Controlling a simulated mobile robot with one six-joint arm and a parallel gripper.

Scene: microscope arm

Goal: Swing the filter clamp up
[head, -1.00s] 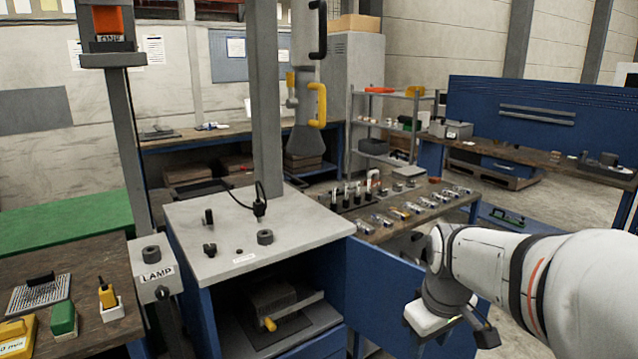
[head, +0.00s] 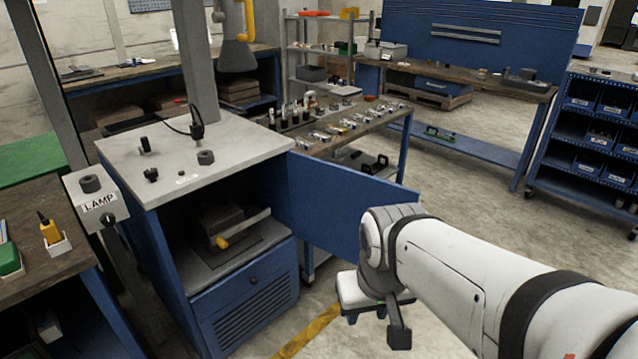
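What looks like the filter clamp is a pale lever bar (head: 244,228) with a yellow-tipped end, lying low across a dark block (head: 222,222) inside the open blue cabinet (head: 250,300). The block sits on the cabinet's grey shelf. My gripper (head: 370,312) is at the end of my white arm, to the right of the cabinet and in front of its open door. It is apart from the clamp. Its fingertips are not clear from this side, so its opening cannot be told.
The open blue door (head: 350,205) stands out to the right, between the cabinet and a bench (head: 350,130) of small parts. A blue bin rack (head: 590,150) stands at the right. Bare floor (head: 480,185) lies between.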

